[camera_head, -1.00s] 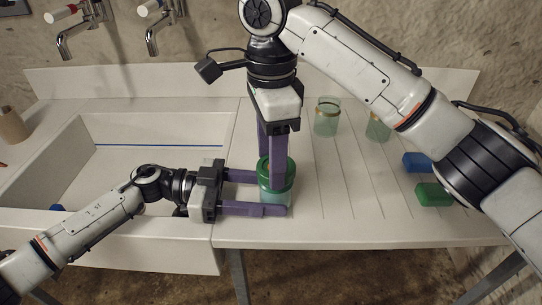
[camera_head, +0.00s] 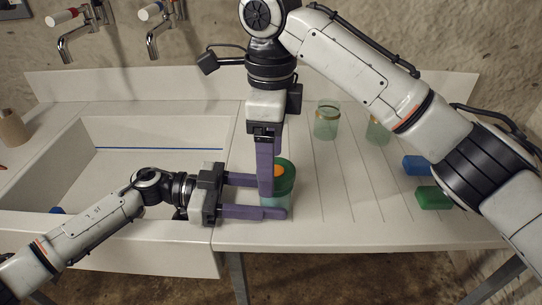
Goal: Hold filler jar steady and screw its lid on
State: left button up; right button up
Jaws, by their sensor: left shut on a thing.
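The filler jar (camera_head: 281,201) is a pale green glass jar standing upright near the front left of the ridged drainboard. A green lid (camera_head: 288,179) with an orange centre sits on top of it. Whether its thread is engaged cannot be seen. My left gripper (camera_head: 272,196) comes in level from the left and is shut around the jar body, below the lid. My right gripper (camera_head: 266,192) points straight down at the lid's left side. Its fingers line up with the view and cover part of the lid, so their gap is hidden.
Two open glass jars (camera_head: 326,120) (camera_head: 377,131) stand farther back on the drainboard. A blue block (camera_head: 417,165) and a green block (camera_head: 433,197) lie at the right. The sink (camera_head: 150,128) is on the left, with taps above. The drainboard's front edge is close to the jar.

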aim_at(278, 180)
pick_arm(q)
jog(key=shift+f, duration=0.15)
pick_arm(e)
jog(key=shift+r, duration=0.1)
notch_tip(278, 180, up, 12)
jog(key=shift+f, duration=0.1)
jog(key=s+d+n+t, duration=0.2)
jog(key=s+n+t, duration=0.15)
jog(key=n, duration=1.75)
jog(key=shift+n+y, duration=0.3)
jog(key=x, duration=0.8)
jog(key=s+x, duration=0.1)
jog(key=x, duration=0.3)
jog(key=shift+w+a+f, duration=0.1)
jog(key=shift+a+f, duration=0.1)
jog(key=shift+f, duration=0.25)
